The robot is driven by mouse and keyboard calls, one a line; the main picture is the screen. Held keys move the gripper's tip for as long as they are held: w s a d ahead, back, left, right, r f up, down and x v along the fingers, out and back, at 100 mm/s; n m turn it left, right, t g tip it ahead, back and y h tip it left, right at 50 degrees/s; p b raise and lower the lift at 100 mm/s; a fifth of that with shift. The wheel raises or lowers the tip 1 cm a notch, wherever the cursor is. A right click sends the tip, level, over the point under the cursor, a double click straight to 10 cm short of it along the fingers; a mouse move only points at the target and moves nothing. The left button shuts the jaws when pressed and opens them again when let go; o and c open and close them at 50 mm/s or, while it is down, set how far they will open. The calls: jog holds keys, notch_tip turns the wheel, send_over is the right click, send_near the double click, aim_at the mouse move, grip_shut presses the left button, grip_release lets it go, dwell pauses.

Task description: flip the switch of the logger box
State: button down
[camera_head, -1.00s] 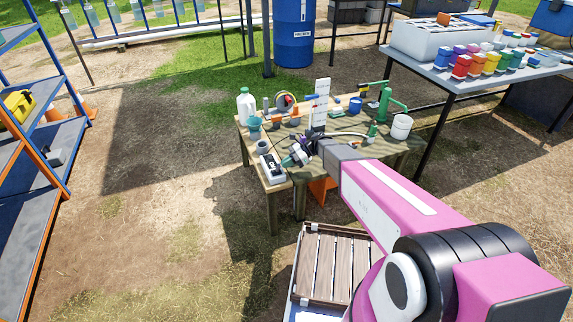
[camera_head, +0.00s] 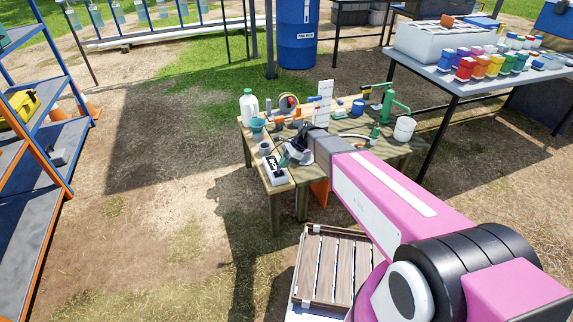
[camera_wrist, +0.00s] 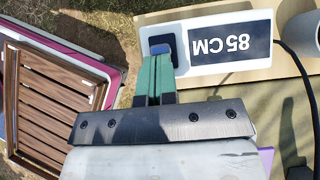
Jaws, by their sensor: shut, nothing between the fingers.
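The logger box (camera_head: 280,180) is a white box on the front left part of the wooden table. In the wrist view the logger box (camera_wrist: 205,82) fills the top middle, with a dark display reading "85 CM" upside down. Its switch (camera_wrist: 160,49) is a small blue piece on a black plate at the box's left end. My gripper (camera_wrist: 158,60) has green fingers closed together with nothing between them. The fingertips are right at the switch and partly cover it; I cannot tell if they touch. In the head view my gripper (camera_head: 285,161) is over the box.
A black cable (camera_wrist: 298,80) runs beside the box's right end. A grey cup (camera_head: 265,148), a white jug (camera_head: 249,106) and a green hand pump (camera_head: 387,105) stand on the same table. A slatted wooden crate (camera_head: 336,262) is in front. Bare ground lies left.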

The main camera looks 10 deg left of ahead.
jog(key=shift+s+a+r+t+h, duration=0.25)
jog(key=shift+a+t+h, duration=0.1)
jog(key=shift+t+h, duration=0.2)
jog(key=shift+w+f, duration=0.1)
jog(key=shift+w, duration=0.05)
jog(key=shift+r, duration=0.8)
jog(key=shift+d, duration=0.15)
jog(key=v, duration=1.3)
jog(key=shift+w, duration=0.3)
